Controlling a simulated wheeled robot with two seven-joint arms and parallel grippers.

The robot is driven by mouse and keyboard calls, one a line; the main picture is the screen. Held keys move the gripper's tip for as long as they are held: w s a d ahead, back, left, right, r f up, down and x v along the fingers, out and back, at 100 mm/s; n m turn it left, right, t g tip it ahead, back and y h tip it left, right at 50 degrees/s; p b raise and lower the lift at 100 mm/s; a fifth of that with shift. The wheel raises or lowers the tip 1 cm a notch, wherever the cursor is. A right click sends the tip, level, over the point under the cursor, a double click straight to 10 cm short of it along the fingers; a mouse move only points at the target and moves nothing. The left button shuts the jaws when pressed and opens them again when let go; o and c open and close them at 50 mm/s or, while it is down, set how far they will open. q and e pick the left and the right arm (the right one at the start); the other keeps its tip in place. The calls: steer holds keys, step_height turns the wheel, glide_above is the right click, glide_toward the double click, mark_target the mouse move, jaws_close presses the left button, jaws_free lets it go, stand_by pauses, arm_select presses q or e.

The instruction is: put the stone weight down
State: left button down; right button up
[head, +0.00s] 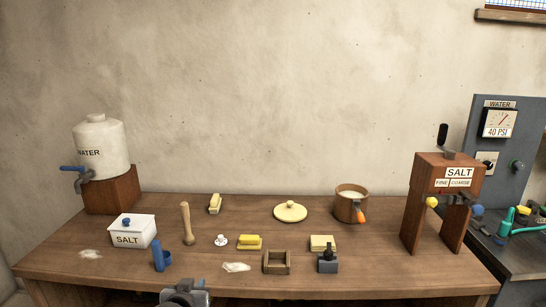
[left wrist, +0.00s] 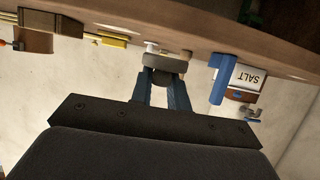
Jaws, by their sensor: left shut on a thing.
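My left gripper (head: 185,297) shows at the bottom edge of the head view, by the table's front edge. In the left wrist view the gripper (left wrist: 165,80) has its blue fingers closed on the dark knob of a flat grey-brown piece, which looks like the stone weight (left wrist: 164,60). The weight's disc lies just beyond the fingertips, and the table edge shows behind it. I cannot tell whether it touches the table. In the head view I cannot make the weight out clearly. My right gripper is not in view.
The wooden table (head: 110,265) holds a salt box (head: 128,232), a blue upright piece (head: 161,257), a wooden pestle (head: 187,224), yellow butter (head: 249,242), an open wooden frame (head: 277,267) and a dark press-like piece (head: 327,263). The front right of the table is clear.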

arm_select(q)
steer(key=s+f, duration=0.5)
steer(key=f, duration=0.3)
steer(key=shift+s+f, duration=0.35)
steer(key=shift+f, duration=0.05)
steer(key=shift+d, duration=0.2)
